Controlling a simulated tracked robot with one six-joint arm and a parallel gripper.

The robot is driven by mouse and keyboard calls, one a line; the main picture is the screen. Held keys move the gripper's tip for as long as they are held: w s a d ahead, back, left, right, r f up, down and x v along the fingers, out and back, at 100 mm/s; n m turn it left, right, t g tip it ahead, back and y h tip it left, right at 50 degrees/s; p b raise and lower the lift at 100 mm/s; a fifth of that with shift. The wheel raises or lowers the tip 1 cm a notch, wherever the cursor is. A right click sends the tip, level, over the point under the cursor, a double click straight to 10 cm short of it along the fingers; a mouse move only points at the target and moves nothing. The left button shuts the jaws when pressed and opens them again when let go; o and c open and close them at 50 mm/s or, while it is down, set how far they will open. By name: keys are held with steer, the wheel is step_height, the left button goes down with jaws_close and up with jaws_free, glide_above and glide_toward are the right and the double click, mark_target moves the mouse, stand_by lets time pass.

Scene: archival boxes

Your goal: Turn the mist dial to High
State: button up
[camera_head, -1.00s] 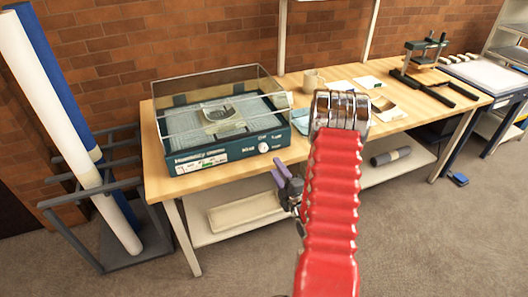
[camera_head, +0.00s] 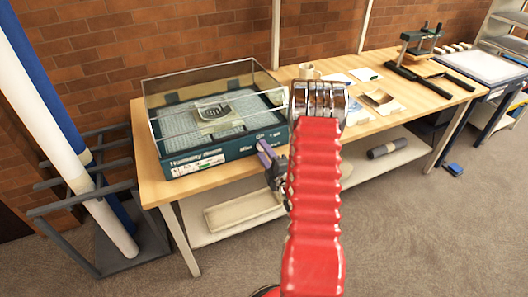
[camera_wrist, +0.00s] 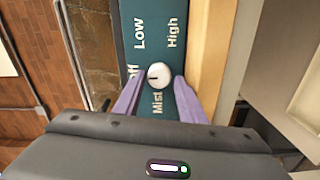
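The humidity chamber, a dark teal box with a clear lid (camera_head: 225,147), sits at the left end of the wooden table. In the wrist view its front panel (camera_wrist: 135,15) carries a white mist dial (camera_wrist: 159,75) with the printed words Off, Low, High and Mist around it. The dial's dark mark points left, toward the partly hidden Off. My gripper (camera_wrist: 159,80) is open, its two purple fingers on either side of the dial, apart from it as far as I can tell. In the head view my gripper (camera_head: 266,153) is at the chamber's front right corner and hides the dial.
The wooden table (camera_head: 152,165) has a mug (camera_head: 306,71), papers (camera_head: 381,101) and a small press (camera_head: 421,40) to the right. Below is a shelf with a pale tray (camera_head: 242,211) and a grey roll (camera_head: 389,149). A rack (camera_head: 70,208) with tall rolls stands at left.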

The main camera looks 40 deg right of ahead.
steer(key=shift+c, duration=0.2)
steer(key=shift+s, duration=0.1)
steer(key=c, duration=0.7)
steer(key=shift+f+m, duration=0.1)
steer(key=shift+m, duration=0.3)
steer(key=m, duration=0.5)
steer(key=shift+s, duration=0.1)
steer(key=m, duration=0.6)
steer(key=shift+d+m, duration=0.1)
steer(key=shift+m, duration=0.2)
steer(key=m, duration=1.1)
steer(key=shift+s+d+f+m, duration=0.1)
steer(key=shift+d+m, duration=0.05)
steer(key=shift+m, duration=0.15)
